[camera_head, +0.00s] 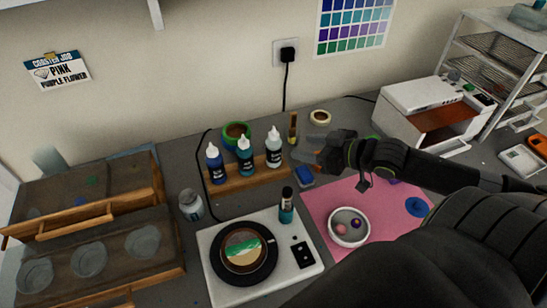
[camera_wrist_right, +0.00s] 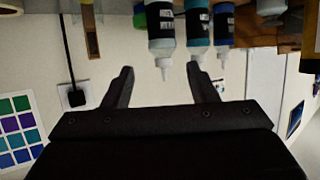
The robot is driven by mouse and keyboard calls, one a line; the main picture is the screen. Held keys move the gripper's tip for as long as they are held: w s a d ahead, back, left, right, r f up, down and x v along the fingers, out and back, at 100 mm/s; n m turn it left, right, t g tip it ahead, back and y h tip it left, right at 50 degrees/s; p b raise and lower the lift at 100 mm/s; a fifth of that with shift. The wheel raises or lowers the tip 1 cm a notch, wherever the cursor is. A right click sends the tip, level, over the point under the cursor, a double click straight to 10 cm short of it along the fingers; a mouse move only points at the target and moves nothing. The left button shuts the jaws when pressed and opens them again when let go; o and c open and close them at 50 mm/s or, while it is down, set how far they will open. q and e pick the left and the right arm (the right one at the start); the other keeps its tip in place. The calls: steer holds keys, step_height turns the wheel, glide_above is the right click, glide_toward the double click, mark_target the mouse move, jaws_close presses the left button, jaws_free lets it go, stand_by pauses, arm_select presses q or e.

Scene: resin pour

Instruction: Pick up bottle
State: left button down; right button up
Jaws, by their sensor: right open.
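Three squeeze bottles with white tips stand upright in a row on a wooden rack (camera_head: 246,183): a dark blue bottle (camera_head: 214,168), a teal bottle (camera_head: 245,158) and a pale bottle (camera_head: 273,150). My right gripper (camera_head: 308,154) is open and empty, just right of the pale bottle and apart from it. In the upside-down right wrist view, the pale bottle (camera_wrist_right: 160,32) shows between the open fingers (camera_wrist_right: 165,88), beyond them. The teal bottle (camera_wrist_right: 197,24) and the blue bottle (camera_wrist_right: 224,22) show to its right. A smaller teal bottle (camera_head: 286,208) stands on the white device. My left gripper is out of view.
A white device (camera_head: 221,284) with a round coaster mould (camera_head: 243,248) stands in front of the rack. A pink mat (camera_head: 320,205) with a white bowl (camera_head: 349,238) lies to the right.

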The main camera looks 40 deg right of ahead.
mark_target(281, 143)
steer(key=b+x, duration=0.1)
steer(key=x, duration=0.6)
steer(key=shift+w+a+f, duration=0.15)
steer(key=shift+w, duration=0.1)
steer(key=shift+w+a+f, duration=0.15)
steer(key=shift+w+a, duration=0.1)
steer(key=shift+w, duration=0.25)
steer(key=shift+p+x, duration=0.7)
steer(key=shift+x, duration=1.35)
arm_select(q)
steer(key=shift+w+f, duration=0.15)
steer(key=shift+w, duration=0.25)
arm_select(e)
steer(key=shift+s+a+f, duration=0.1)
steer(key=shift+c, duration=0.3)
steer(key=c, duration=0.8)
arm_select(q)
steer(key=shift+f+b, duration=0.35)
arm_select(e)
step_height(281, 143, up, 10)
